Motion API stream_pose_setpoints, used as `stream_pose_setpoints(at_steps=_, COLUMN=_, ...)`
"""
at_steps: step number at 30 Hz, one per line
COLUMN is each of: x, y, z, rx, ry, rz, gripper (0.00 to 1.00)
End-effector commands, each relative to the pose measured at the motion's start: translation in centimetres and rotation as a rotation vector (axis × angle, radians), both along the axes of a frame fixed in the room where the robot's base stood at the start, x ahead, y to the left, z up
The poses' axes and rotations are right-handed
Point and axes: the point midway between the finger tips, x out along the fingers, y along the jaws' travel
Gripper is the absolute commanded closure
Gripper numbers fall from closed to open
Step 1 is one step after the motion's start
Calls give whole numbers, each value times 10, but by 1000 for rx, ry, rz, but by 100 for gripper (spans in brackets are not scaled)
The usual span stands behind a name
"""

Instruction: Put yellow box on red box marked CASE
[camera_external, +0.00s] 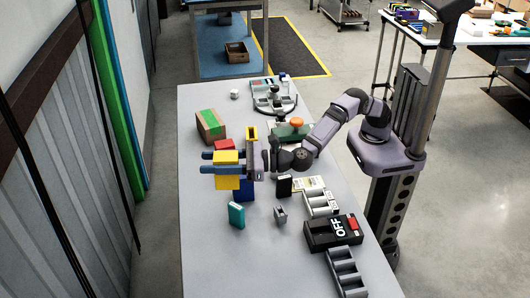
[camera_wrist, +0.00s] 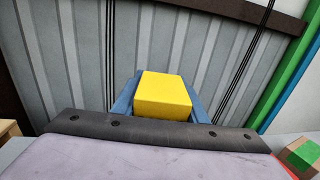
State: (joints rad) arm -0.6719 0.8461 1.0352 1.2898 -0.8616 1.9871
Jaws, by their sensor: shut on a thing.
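My gripper (camera_external: 206,162) is shut on the yellow box (camera_external: 228,182), its blue fingers pointing left in the external view, above the grey table. One finger crosses in front of the box. In the wrist view the yellow box (camera_wrist: 163,93) sits between the blue fingers. A red box (camera_external: 224,144) shows just behind my gripper in the external view, partly hidden by it. No CASE marking is readable on it. I cannot tell the height gap between the yellow box and the red box.
A blue box (camera_external: 246,189) is beside the yellow box. A brown carton with green tape (camera_external: 210,125) stands behind the red box. A teal box (camera_external: 236,215), a small grey item (camera_external: 280,214) and a black OFF switch box (camera_external: 333,232) are nearer. The table's left front is clear.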

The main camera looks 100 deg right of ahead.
Motion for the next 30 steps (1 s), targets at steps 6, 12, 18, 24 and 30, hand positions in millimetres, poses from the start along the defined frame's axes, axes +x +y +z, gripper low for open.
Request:
stream_pose_setpoints(at_steps=6, x=28, y=-102, z=46, rx=0, ry=0, rz=-142, gripper=87)
stream_pose_setpoints(at_steps=12, x=34, y=-195, z=67, rx=-1, ry=1, rz=-285, gripper=87)
stream_pose_setpoints(at_steps=18, x=18, y=-266, z=67, rx=-3, ry=4, rz=-430, gripper=87)
stream_pose_setpoints(at_steps=24, x=-12, y=-294, z=36, rx=-3, ry=2, rz=-553, gripper=87)
stream_pose_setpoints(at_steps=30, x=-26, y=-309, z=39, rx=1, ry=0, rz=-633, gripper=87)
